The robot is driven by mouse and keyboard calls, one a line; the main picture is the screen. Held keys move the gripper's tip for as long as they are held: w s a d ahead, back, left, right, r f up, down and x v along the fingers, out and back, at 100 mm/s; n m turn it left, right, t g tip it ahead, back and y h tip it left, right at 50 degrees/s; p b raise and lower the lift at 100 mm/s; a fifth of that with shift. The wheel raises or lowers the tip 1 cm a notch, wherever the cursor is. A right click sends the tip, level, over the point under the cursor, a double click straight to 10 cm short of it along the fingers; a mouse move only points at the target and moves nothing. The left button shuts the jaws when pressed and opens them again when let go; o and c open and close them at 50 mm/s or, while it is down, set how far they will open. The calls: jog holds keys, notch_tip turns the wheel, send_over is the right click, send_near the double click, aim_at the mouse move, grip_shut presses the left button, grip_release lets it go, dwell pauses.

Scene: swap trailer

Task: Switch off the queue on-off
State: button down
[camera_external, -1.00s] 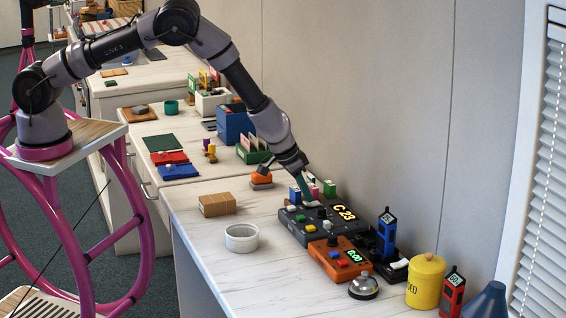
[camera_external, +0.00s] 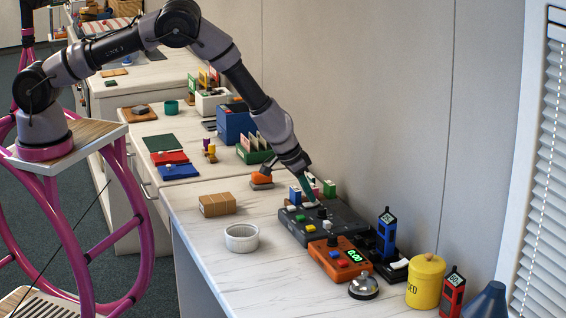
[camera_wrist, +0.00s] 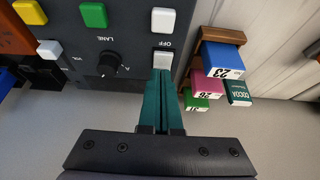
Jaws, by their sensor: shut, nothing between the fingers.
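The queue console is a dark grey box (camera_external: 294,226) on the counter near the wall, with coloured buttons and a black knob. Its display area is dark. In the wrist view the console (camera_wrist: 128,38) shows a black LANE knob (camera_wrist: 107,64), a green button (camera_wrist: 93,15) and two white keys with the word OFF between them. My gripper (camera_wrist: 162,74) is shut and empty, with its green fingertips at the edge of the white key (camera_wrist: 162,57) nearest it. In the external view my gripper (camera_external: 311,203) is at the console's far edge. Exact contact is hard to tell.
An orange unit (camera_external: 333,268) with a lit green display stands in front of the console. A blue tower (camera_external: 386,234), bell (camera_external: 363,288), yellow canister (camera_external: 425,283), white bowl (camera_external: 241,238) and cardboard box (camera_external: 217,204) stand around. Small blocks on a wooden rack (camera_wrist: 222,36) sit beside the gripper.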

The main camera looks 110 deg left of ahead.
aim_at(311, 204)
jog(key=shift+w+a+r, duration=0.1)
jog(key=shift+r, duration=0.05)
notch_tip(311, 204, up, 4)
jog(key=shift+w+a+f, duration=0.1)
jog(key=shift+w, duration=0.05)
jog(key=s+d+r, duration=0.4)
jog(key=r, duration=0.3)
jog(key=shift+s+d+r, duration=0.25)
jog(key=shift+s+d, duration=0.05)
jog(key=shift+s, duration=0.1)
jog(key=s+d+r+m+t+h, duration=0.1)
jog(key=s+d+r+m, duration=0.15)
jog(key=d+r, duration=0.5)
jog(key=s+d+r+m, duration=0.1)
jog(key=s+d+r, duration=0.35)
jog(key=r, duration=0.65)
jog(key=s+d+r+m+t+h, duration=0.1)
jog(key=s+d+r+m, duration=0.15)
jog(key=d+r, duration=0.5)
jog(key=s+d+r+m, duration=0.2)
jog(key=s+d+r, duration=0.1)
jog(key=s, duration=0.5)
jog(key=s+d+r+m+t, duration=0.1)
jog(key=s+d+r+m, duration=0.1)
jog(key=s, duration=0.7)
jog(key=s+d+r+m, duration=0.3)
jog(key=s+r, duration=0.3)
jog(key=s, duration=0.2)
jog(key=shift+s+d+t, duration=0.3)
jog(key=shift+d, duration=0.35)
